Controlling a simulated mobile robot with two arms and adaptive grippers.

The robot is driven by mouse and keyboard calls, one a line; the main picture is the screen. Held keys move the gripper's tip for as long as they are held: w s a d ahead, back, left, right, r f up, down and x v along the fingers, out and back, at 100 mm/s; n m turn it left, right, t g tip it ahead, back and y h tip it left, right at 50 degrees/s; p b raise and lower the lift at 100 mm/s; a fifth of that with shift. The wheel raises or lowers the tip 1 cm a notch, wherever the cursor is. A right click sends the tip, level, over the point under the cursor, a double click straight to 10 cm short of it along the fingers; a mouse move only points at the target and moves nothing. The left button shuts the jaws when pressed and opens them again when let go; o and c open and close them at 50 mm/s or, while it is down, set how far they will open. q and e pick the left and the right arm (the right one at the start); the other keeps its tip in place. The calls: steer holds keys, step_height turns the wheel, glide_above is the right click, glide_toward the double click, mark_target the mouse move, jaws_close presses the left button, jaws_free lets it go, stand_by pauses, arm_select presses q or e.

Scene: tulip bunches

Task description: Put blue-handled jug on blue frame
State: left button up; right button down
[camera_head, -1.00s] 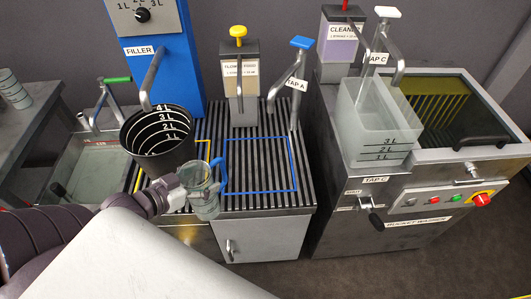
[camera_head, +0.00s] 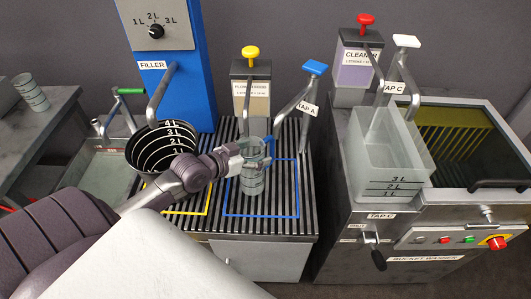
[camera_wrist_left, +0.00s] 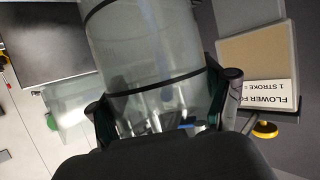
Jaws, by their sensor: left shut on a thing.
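The blue-handled jug (camera_head: 254,178) is a clear cylinder with dark markings, upright in the head view. Its blue handle (camera_head: 268,148) is on its right side, beyond my gripper. My left gripper (camera_head: 243,156) is shut on the jug's body from the left. In the left wrist view the jug (camera_wrist_left: 145,45) fills the space between the fingers (camera_wrist_left: 165,105). The blue frame (camera_head: 260,216) is a square outline on the striped grate. The jug appears over the frame's left half; whether its base touches the grate is unclear. My right gripper is out of view.
A black bucket (camera_head: 150,160) stands at a yellow frame (camera_head: 208,195) left of the blue one. Behind the grate are a flower-food dispenser (camera_head: 250,95) and the blue-topped tap A (camera_head: 314,70). A translucent container (camera_head: 390,160) stands right. The blue frame's right half is clear.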

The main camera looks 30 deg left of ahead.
arm_select(q)
steer(key=w, duration=0.2)
steer(key=w+d, duration=0.1)
steer(key=w, duration=0.1)
steer(key=shift+w+f, duration=0.1)
steer(key=shift+f, duration=1.65)
steer(key=o, duration=1.7)
steer(key=shift+f, duration=0.1)
glide_toward(261, 147)
step_height(261, 147, down, 4)
steer(key=shift+a+r, duration=0.1)
steer(key=shift+r, duration=0.1)
